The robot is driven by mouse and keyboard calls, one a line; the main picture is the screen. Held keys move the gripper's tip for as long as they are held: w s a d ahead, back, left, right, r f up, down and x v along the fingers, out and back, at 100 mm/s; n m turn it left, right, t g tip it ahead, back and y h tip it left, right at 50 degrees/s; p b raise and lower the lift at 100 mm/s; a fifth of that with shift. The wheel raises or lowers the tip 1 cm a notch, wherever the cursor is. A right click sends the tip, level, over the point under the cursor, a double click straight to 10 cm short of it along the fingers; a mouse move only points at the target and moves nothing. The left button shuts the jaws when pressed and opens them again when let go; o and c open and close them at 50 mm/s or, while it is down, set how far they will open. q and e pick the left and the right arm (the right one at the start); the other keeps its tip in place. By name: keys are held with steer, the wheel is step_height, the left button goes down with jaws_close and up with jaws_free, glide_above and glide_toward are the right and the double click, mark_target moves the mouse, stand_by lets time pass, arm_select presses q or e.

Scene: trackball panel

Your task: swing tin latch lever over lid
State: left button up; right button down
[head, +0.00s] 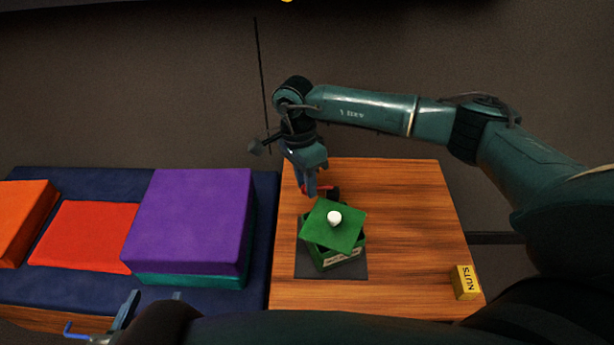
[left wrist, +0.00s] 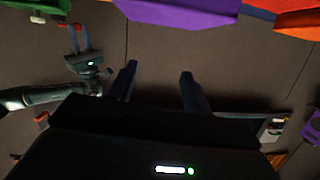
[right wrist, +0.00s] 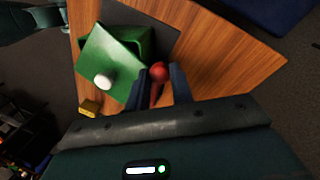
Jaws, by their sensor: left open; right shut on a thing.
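The green tin (head: 342,263) stands on a dark mat (head: 305,268) on the wooden table. Its green lid (head: 330,236) with a white knob (head: 335,218) lies on top, turned askew and apparently tilted over the tin's box. The latch lever has a red ball end (right wrist: 160,71) and sits at the tin's far side. My right gripper (head: 313,190) reaches down there and is shut on the lever; its fingers hide part of it. The lever is beside the lid, not over it. My left gripper (head: 152,302) is open and empty, low at the left, in front of the cushions.
A yellow box marked NUTS (head: 467,282) stands at the table's right front. Left of the table, a purple block (head: 190,220) on a teal one, a red pad (head: 85,235) and an orange block (head: 22,220) lie on a navy surface (head: 265,230).

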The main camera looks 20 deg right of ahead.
arm_select(q)
steer(key=shift+w+d+m+t+b, duration=0.3)
steer(key=shift+t+b, duration=0.5)
steer(key=shift+b, duration=0.25)
arm_select(e)
steer(key=shift+s+n+t+h, duration=0.2)
steer(key=shift+s+n, duration=0.55)
steer(key=shift+n, duration=0.7)
steer(key=shift+s+n+t+h, duration=0.1)
steer(key=shift+s+n+h, duration=0.15)
steer(key=shift+s+n, duration=0.8)
steer(key=shift+s+n+t+h, duration=0.1)
steer(key=shift+s+n+h, duration=0.25)
steer(key=shift+n, duration=1.45)
arm_select(q)
steer(key=shift+h, duration=0.3)
arm_select(e)
steer(key=shift+s, duration=0.1)
steer(key=c, duration=1.2)
jaws_free()
steer(key=shift+c, duration=0.2)
arm_select(q)
steer(key=shift+s+a+f+g+y+p, duration=0.1)
steer(key=shift+s+a+g+y+p, duration=0.25)
steer(key=shift+g+p, duration=0.7)
arm_select(e)
steer(key=v, duration=1.3)
steer(key=shift+d+r, duration=0.15)
